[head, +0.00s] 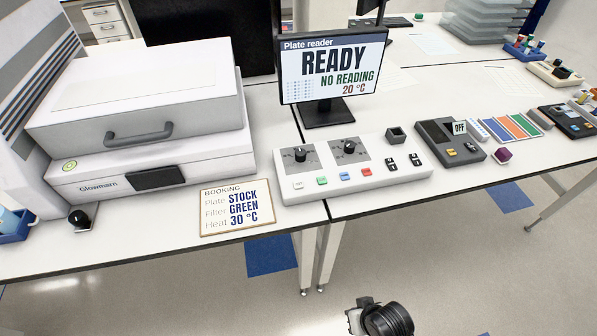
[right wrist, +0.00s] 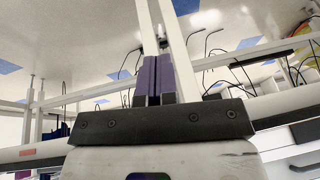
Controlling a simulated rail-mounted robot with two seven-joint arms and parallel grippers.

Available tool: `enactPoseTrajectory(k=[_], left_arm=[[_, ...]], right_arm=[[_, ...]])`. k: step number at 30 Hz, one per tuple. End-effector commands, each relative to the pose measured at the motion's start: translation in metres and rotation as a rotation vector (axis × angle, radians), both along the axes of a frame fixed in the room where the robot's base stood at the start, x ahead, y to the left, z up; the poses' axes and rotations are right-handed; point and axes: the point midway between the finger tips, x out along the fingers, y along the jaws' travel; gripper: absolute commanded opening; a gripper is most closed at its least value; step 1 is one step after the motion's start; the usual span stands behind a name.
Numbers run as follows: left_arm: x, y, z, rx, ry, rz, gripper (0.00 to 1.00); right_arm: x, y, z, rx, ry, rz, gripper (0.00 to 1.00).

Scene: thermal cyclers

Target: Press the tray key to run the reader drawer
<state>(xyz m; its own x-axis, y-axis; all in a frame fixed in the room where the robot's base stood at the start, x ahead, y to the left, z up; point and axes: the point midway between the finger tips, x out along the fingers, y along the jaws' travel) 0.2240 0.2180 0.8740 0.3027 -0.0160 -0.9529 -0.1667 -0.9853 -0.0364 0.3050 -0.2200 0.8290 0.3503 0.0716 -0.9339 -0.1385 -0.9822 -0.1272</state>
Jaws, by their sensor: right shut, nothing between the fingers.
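The white Glowmann plate reader (head: 200,150) stands at the left of the bench, its lid down. A dark panel (head: 157,179) is set in its lower front, and no drawer sticks out. The grey control box (head: 300,192) in the middle has two black knobs and a row of white (head: 298,184), green (head: 321,180), blue (head: 345,176) and red (head: 366,171) keys. The key labels are too small to read. The screen (head: 332,68) says READY, NO READING, 20 °C. My right gripper (right wrist: 157,78) is shut and empty in the right wrist view, away from the keys. My left gripper is out of view.
A booking card (head: 237,207) reads STOCK, GREEN, 30 °C. A black-knobbed item (head: 79,219) stands at the left front edge.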

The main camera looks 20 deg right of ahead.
Motion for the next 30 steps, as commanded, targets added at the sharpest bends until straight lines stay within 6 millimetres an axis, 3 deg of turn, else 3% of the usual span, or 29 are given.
enactPoseTrajectory(k=[1,3,8,12,18,24,30], left_arm=[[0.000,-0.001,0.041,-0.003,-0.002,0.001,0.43],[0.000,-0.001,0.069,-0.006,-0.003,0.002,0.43],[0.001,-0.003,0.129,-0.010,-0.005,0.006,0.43],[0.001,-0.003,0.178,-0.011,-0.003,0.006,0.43],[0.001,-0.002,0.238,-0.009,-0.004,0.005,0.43],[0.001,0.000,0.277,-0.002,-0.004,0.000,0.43],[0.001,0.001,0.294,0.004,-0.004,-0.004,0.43]], right_arm=[[0.025,-0.001,0.032,0.046,-0.009,-0.079,0.00],[0.058,-0.002,0.047,0.123,-0.017,-0.199,0.00],[0.130,-0.002,0.087,0.316,-0.022,-0.472,0.00],[0.192,0.001,0.131,0.504,-0.010,-0.708,0.00],[0.266,0.012,0.196,0.758,0.041,-0.997,0.00],[0.315,0.024,0.245,0.947,0.104,-1.200,0.00],[0.338,0.032,0.269,1.044,0.148,-1.304,0.00]])
